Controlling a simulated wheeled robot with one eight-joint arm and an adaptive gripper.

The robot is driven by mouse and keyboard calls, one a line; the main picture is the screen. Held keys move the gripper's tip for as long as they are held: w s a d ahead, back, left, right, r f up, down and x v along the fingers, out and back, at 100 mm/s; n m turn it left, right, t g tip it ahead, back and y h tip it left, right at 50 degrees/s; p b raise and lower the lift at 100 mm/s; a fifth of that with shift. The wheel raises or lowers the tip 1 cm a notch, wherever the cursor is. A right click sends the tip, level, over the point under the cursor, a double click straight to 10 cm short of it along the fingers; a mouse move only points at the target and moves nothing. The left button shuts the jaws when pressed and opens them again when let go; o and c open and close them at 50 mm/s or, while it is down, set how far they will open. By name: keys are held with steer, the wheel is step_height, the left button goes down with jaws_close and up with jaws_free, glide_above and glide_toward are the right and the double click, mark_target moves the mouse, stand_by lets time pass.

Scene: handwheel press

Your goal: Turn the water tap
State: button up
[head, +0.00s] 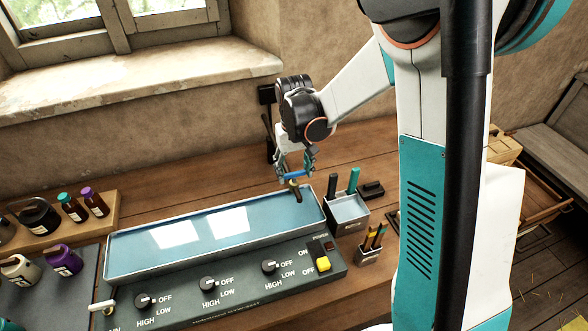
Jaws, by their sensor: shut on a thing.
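The water tap (297,193) stands at the back right of a shallow basin (115,244) filled with water. The fingers and wrist hide part of the tap. Whether water flows from the tap is too small to tell.
The basin's front panel has several dark knobs (208,283) and a yellow switch (323,264). A holder with dark and green handles (346,212) stands right of the basin. Bottles (94,202) stand at the left. A wall and window sill (150,80) are behind.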

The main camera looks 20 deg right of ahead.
mark_target(294, 173)
stand_by(0.3)
steer(key=o, duration=1.1)
steer(key=shift+c, duration=0.2)
steer(key=shift+r, duration=0.1)
step_height(294, 173, up, 12)
steer(key=shift+s, duration=0.1)
steer(key=s+f+t+b, duration=0.2)
steer(key=s+t+b, duration=0.1)
steer(key=s, duration=0.7)
steer(key=s+f+t+b, duration=0.2)
steer(key=s+t+b, duration=0.2)
steer(key=s, duration=0.7)
steer(key=shift+b, duration=0.75)
